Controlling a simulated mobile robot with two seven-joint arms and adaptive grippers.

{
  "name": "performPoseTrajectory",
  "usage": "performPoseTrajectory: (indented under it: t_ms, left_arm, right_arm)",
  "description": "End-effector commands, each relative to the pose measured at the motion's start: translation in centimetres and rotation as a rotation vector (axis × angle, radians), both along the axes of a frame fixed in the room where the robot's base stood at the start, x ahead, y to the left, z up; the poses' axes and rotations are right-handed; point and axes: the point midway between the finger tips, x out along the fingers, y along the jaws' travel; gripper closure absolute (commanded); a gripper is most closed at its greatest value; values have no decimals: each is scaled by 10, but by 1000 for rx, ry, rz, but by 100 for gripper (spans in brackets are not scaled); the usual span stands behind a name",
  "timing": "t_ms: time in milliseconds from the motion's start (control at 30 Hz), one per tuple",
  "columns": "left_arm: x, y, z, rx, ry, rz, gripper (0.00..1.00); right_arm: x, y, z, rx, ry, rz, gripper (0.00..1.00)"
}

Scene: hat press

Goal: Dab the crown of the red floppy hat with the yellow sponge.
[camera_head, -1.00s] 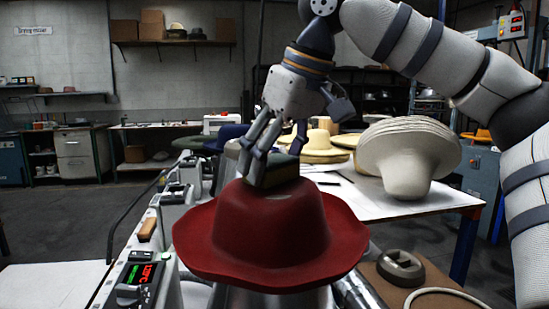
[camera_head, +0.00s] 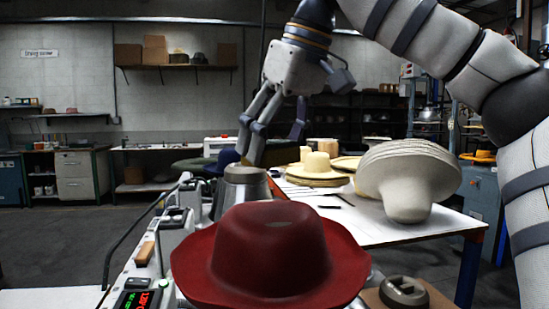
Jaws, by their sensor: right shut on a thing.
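The red floppy hat (camera_head: 270,255) sits in the foreground of the head view, brim spread and crown up. A small pale patch shows on top of its crown. My right gripper (camera_head: 250,148) points down beyond the hat, above and behind it in the picture and apart from the crown. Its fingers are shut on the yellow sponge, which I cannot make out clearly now. The fingertips end close to the top of a grey metal block (camera_head: 246,185); whether they touch it I cannot tell. My left gripper is out of view.
A white table (camera_head: 385,230) at right holds a stack of pale hats (camera_head: 408,170) and yellowish hats (camera_head: 318,168). A control box with a lit display (camera_head: 137,302) and a wooden-handled tool (camera_head: 145,253) are at front left. A dark round piece (camera_head: 403,291) lies at front right.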

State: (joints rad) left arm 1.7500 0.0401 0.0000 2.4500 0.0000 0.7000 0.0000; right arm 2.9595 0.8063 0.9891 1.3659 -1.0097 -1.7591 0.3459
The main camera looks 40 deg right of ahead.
Motion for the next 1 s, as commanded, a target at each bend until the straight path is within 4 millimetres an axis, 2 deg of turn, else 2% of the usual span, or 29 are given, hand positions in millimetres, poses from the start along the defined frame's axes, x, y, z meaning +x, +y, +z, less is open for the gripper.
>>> performPoseTrajectory:
  t_ms: [333, 1000]
  left_arm:
    - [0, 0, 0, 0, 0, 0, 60]
    - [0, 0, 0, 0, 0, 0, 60]
  right_arm:
    - [0, 0, -1, 1, 1, 0, 53]
    - [0, 0, -55, 2, 0, 0, 53]
